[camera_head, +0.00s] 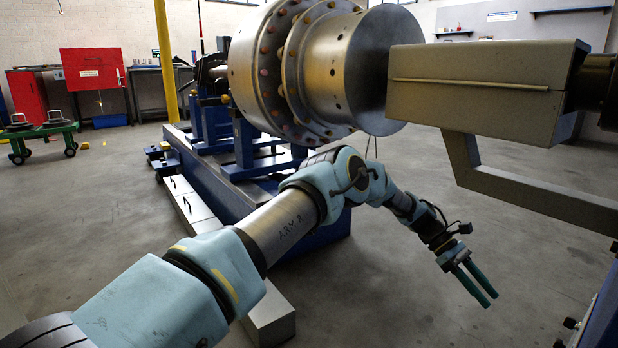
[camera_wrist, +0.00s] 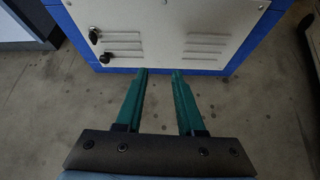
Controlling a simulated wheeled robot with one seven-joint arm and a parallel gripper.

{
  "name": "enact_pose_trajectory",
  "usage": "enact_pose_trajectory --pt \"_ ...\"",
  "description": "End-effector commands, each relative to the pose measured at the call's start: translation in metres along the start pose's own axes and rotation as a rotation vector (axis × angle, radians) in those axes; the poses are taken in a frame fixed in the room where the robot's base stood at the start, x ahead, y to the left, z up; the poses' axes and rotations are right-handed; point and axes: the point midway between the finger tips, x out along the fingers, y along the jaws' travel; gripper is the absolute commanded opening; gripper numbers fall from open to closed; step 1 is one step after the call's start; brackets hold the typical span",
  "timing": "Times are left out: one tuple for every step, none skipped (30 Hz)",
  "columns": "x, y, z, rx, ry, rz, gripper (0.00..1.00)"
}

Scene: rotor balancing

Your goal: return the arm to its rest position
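My arm reaches from the lower left across the middle of the head view, bent at the elbow and sloping down to the right. My gripper (camera_head: 490,298) hangs over bare floor, its two green fingers pointing down and to the right. In the wrist view my gripper (camera_wrist: 160,72) shows its fingers apart with a gap between them. Nothing is between the fingers; floor and the bottom of a cabinet show beyond them. The gripper appears apart from all objects.
A large steel rotor (camera_head: 330,70) sits on a blue stand (camera_head: 255,165) behind my arm. A beige housing (camera_head: 480,90) on a bracket (camera_head: 530,190) is at the right. A white panelled cabinet (camera_wrist: 165,20) is ahead in the wrist view. Floor below the gripper is clear.

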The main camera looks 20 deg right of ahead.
Motion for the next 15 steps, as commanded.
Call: enact_pose_trajectory --pt "-0.016 -0.003 0.004 0.014 0.028 0.006 0.38" --pt "-0.025 -0.005 0.004 0.024 0.047 0.009 0.38" --pt "-0.036 -0.009 0.004 0.036 0.071 0.011 0.38" --pt "-0.045 -0.011 0.004 0.047 0.091 0.014 0.38" --pt "-0.055 -0.015 0.005 0.057 0.113 0.017 0.38" --pt "-0.07 -0.02 0.005 0.074 0.144 0.019 0.38" --pt "-0.082 -0.025 0.005 0.084 0.17 0.022 0.38" --pt "-0.096 -0.031 0.005 0.098 0.199 0.024 0.38" --pt "-0.116 -0.041 0.005 0.117 0.241 0.026 0.38" --pt "-0.132 -0.049 0.005 0.13 0.277 0.028 0.38" --pt "-0.15 -0.059 0.005 0.145 0.315 0.027 0.38" --pt "-0.175 -0.074 0.006 0.165 0.366 0.027 0.38" --pt "-0.193 -0.086 0.006 0.18 0.406 0.025 0.38" --pt "-0.21 -0.099 0.006 0.193 0.444 0.023 0.38" --pt "-0.233 -0.117 0.007 0.209 0.495 0.018 0.38"
